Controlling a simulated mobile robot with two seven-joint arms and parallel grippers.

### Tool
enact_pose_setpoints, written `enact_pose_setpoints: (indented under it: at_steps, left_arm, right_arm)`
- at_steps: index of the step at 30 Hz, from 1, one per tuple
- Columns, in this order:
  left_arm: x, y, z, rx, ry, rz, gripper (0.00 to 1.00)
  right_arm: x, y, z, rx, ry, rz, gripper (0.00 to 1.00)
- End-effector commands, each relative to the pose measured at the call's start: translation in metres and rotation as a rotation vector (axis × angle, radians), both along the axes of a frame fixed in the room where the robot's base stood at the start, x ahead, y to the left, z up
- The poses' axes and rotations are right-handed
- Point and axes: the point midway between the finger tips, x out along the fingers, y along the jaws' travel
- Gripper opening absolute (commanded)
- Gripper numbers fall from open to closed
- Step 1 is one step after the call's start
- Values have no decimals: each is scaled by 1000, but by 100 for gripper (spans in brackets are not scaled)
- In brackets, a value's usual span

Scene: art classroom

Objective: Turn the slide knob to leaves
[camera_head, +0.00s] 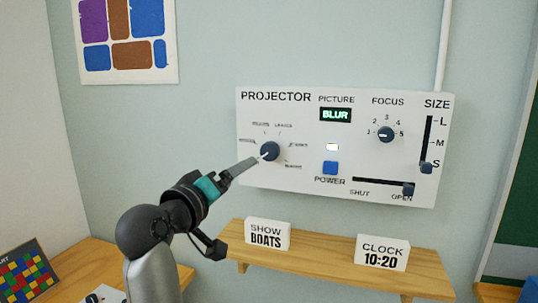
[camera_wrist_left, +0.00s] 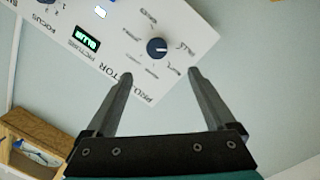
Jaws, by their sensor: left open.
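The slide knob (camera_head: 270,151) is a dark round dial on the left part of the white projector panel (camera_head: 350,185), ringed by small labels. One label at its upper right seems to read LEAVES (camera_head: 283,126); the others are too small to read surely. Which label the knob points at I cannot tell. My left gripper (camera_head: 258,160) reaches up to the knob from the lower left. In the left wrist view the knob (camera_wrist_left: 157,47) sits ahead of and roughly between the two spread fingertips (camera_wrist_left: 160,73), with nothing gripped. My right gripper is out of view.
The panel also has a BLUR display (camera_head: 335,115), focus knob (camera_head: 385,134), blue power button (camera_head: 330,168), size slider (camera_head: 426,167) and shutter slider (camera_head: 408,188). Below, a wooden shelf (camera_head: 330,266) holds a SHOW BOATS sign (camera_head: 267,234) and CLOCK 10:20 sign (camera_head: 382,252).

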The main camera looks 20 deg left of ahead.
Motion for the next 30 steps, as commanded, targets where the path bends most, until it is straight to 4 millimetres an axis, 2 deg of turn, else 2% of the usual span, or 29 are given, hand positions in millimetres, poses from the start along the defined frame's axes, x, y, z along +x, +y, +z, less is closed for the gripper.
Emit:
enact_pose_setpoints:
  at_steps: [3,8,30]
  left_arm:
    - [0,0,7,-6,-12,0,89]
    - [15,-2,6,-8,-11,-1,89]
    - [113,-15,5,-4,-9,0,89]
  right_arm:
    - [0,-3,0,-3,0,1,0]
    - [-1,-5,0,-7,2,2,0]
    - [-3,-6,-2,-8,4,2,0]
